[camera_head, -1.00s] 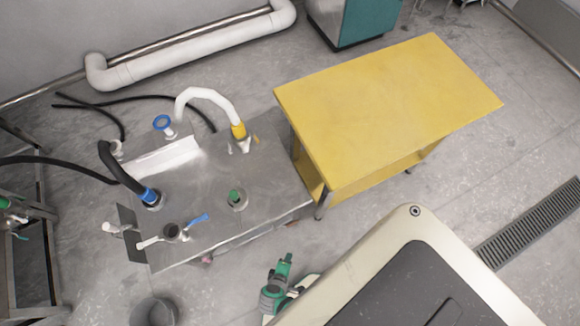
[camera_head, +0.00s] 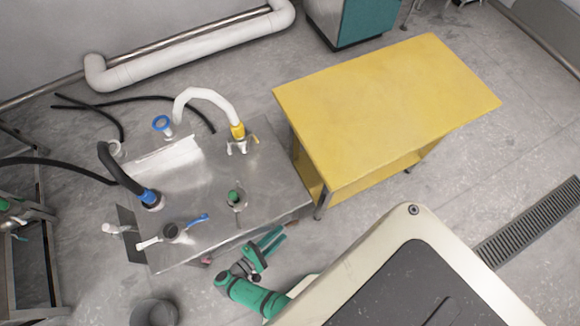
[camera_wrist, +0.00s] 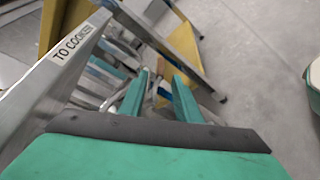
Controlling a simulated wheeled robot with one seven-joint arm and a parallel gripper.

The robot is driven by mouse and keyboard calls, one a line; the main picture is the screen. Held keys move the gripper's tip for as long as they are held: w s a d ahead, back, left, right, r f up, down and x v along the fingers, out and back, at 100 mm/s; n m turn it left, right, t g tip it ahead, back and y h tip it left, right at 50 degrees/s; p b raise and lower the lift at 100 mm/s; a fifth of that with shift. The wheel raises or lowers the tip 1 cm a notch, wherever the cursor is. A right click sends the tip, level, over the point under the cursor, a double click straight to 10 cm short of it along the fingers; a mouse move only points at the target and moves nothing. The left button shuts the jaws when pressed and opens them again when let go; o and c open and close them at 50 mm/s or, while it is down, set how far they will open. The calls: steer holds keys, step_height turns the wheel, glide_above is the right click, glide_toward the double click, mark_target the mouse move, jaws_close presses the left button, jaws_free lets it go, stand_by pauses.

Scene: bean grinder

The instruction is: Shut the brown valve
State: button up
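A small brown part (camera_head: 292,224), which looks like the brown valve's handle, shows low at the front right side of the metal bench (camera_head: 270,185). Its exact position is too small to read. My green gripper (camera_head: 282,233) is beside the bench's front edge, with its fingertips pointing right and close to the brown part; I cannot tell if they touch. In the wrist view my gripper (camera_wrist: 162,74) has its two fingers apart. Pipes and a small orange-brown patch (camera_wrist: 164,95) show around and between the fingers; what the patch belongs to is unclear.
A yellow table (camera_head: 385,110) stands right of the bench. Hoses and blue, green and yellow fittings cover the bench top. A grey bucket (camera_head: 154,312) is on the floor at front left. A panel marked "TO COOKER" (camera_wrist: 75,42) is close on the wrist view's left.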

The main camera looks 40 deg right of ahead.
mark_target(290, 224)
steer(key=x, duration=0.5)
steer(key=shift+d+f, duration=0.15)
steer(key=shift+d, duration=0.15)
steer(key=shift+x, duration=0.8)
steer(key=shift+s, duration=0.1)
jaws_close()
